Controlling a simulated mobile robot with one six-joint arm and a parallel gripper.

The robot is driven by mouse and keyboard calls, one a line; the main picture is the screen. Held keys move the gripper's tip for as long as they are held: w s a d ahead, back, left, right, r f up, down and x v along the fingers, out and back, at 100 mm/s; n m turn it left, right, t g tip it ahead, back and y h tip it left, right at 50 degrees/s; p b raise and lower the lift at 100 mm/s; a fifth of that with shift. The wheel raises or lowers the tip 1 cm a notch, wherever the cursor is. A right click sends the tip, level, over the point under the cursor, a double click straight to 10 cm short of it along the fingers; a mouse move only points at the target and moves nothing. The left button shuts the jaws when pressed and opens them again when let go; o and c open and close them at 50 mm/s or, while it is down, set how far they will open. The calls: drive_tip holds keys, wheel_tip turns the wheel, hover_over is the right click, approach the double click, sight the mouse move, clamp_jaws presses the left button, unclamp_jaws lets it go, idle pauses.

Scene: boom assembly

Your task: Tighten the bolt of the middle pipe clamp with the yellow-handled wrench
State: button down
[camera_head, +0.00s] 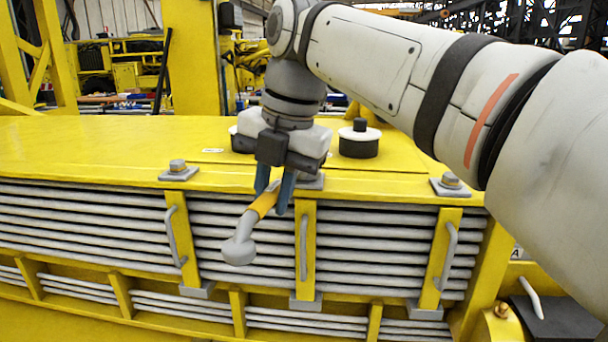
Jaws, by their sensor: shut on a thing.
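My gripper (275,198), with blue fingers, points down and is shut on the yellow handle of the wrench (240,246). The wrench's grey head hangs down and to the left, in front of the grey pipes in the picture. The middle pipe clamp (309,262) is a yellow upright bar with a grey handle, just right of the wrench. A grey plate (314,183) shows at its top, but my gripper hides its bolt. I cannot tell how far the wrench is from the pipes.
The left clamp (172,232) and right clamp (442,250) each have a grey bolt on top. Stacked grey pipes (90,217) run along the yellow boom (90,150). A black cylinder with a white rim (358,146) stands on the boom behind my gripper.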

idle(0.4)
drive_tip(key=shift+w+a+m, duration=0.15)
drive_tip(key=shift+a+m, duration=0.25)
drive_tip(key=shift+a, duration=0.1)
drive_tip(key=shift+w+a+m+p, duration=0.15)
drive_tip(key=shift+a+m+p, duration=0.2)
drive_tip(key=shift+m+p, duration=0.05)
idle(0.4)
drive_tip(key=shift+s+d+n, duration=0.25)
drive_tip(key=shift+d+n, duration=0.35)
drive_tip(key=shift+d, duration=0.05)
drive_tip(key=shift+r, duration=0.1)
drive_tip(key=shift+a+v, duration=0.25)
drive_tip(key=shift+v, duration=0.8)
drive_tip(key=shift+a+v, duration=0.25)
drive_tip(key=shift+v, duration=0.85)
drive_tip(key=shift+w+r, duration=0.15)
